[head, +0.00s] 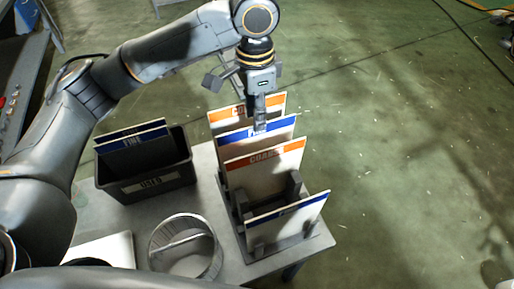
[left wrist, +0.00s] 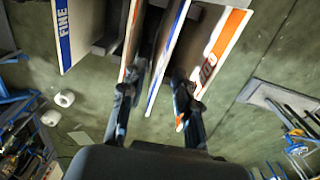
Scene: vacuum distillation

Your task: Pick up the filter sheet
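Several white filter sheets stand upright in a dark rack (head: 299,185) on a small table. A rear sheet with an orange band (head: 221,120), a blue-banded sheet (head: 284,131), an orange-banded sheet (head: 265,165) and a front blue-banded sheet (head: 290,218) show in the head view. My left gripper (head: 260,127) points down at the top of the rear blue-banded sheet. In the left wrist view my left gripper (left wrist: 156,92) has its fingers apart, with the blue-edged sheet (left wrist: 165,55) between them. Contact cannot be told. My right gripper is not in view.
A dark bin (head: 170,182) marked USED holds dark blue-banded FINE sheets (head: 132,146) left of the rack. A round open container (head: 186,246) stands at the table's front. The table (head: 215,210) is narrow; open green floor (head: 410,150) lies to the right.

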